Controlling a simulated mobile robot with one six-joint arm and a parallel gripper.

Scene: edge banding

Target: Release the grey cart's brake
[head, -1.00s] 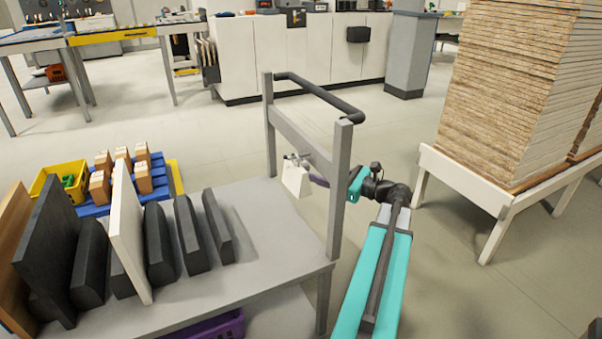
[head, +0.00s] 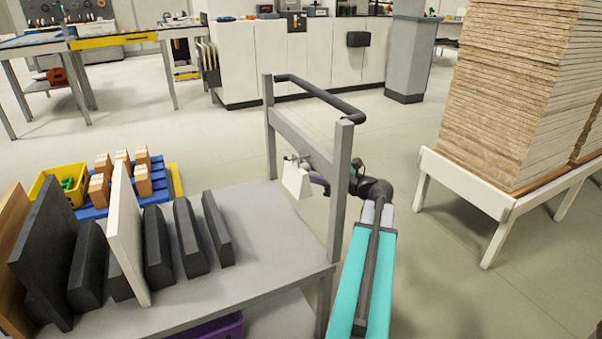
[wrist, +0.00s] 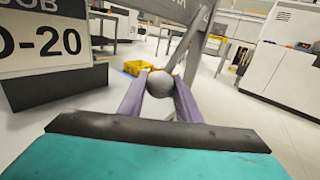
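The grey cart (head: 240,255) stands in front of me, with a grey end frame and a black push handle (head: 318,97). In the wrist view, a round grey knob (wrist: 160,81) on a grey lever (wrist: 189,43) sits between the purple fingers of my gripper (wrist: 161,88). Both fingers look to touch the knob's sides, so the gripper appears shut on it. The lever slants up right toward a grey post. In the head view my gripper (head: 318,178) is mostly hidden behind the cart's near post; only a bit of purple shows beside the white card.
A white job card (head: 297,180) hangs by the frame; it is large at left in the wrist view (wrist: 45,40). Panels and black blocks (head: 190,237) stand on the cart. A board stack on a white stand (head: 470,185) is at right. Floor between is clear.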

